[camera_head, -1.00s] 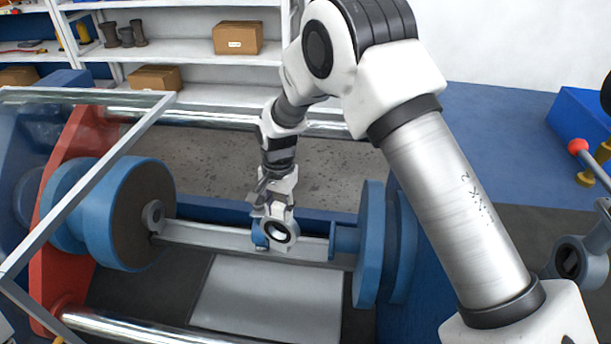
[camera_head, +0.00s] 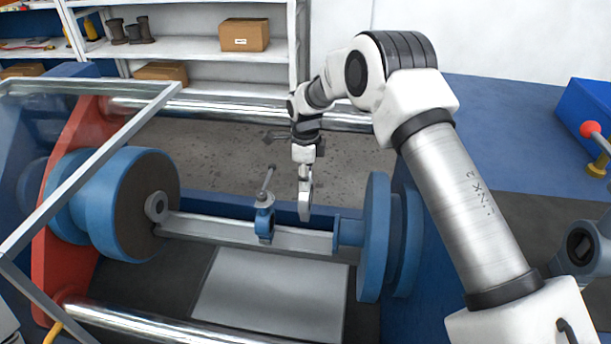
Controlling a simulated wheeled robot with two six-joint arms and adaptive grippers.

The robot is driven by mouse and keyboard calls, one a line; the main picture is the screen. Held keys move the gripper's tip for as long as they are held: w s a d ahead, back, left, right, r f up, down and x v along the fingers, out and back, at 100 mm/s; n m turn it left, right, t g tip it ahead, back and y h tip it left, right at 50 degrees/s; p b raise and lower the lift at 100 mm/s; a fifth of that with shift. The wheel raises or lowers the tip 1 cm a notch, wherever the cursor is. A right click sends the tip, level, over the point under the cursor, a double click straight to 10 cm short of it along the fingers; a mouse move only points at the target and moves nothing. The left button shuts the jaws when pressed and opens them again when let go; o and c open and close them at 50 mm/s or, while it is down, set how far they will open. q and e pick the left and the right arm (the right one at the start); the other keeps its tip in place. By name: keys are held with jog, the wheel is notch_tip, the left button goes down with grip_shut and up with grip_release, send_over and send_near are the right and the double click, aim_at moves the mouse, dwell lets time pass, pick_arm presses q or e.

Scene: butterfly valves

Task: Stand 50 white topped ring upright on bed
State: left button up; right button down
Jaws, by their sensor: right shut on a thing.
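My right gripper (camera_head: 305,177) is shut on a pale ring (camera_head: 305,203), seen nearly edge-on. The ring hangs upright under the gripper, its lower edge close to the grey bar of the bed (camera_head: 215,228). I cannot tell whether it touches the bar. Any number on it is too small to read. A blue ring valve (camera_head: 265,224) with a grey lever stands upright on the bar, just left of the held ring and apart from it in the picture. My left gripper is not in view.
Blue discs (camera_head: 373,238) and a blue-and-brown wheel (camera_head: 140,205) stand at the bar's ends. A clear guard frame (camera_head: 75,187) covers the left. Shelves are behind.

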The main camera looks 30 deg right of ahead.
aim_at(306, 193)
notch_tip(306, 193, down, 6)
jog(key=b, duration=0.4)
jog(key=shift+r, duration=0.2)
jog(key=shift+f, duration=1.75)
jog(key=shift+w+f, duration=0.1)
jog(key=shift+f, duration=0.55)
jog(key=shift+f+b, duration=0.5)
jog(key=shift+f, duration=0.75)
dwell(1.0)
jog(key=c, duration=1.2)
grip_release()
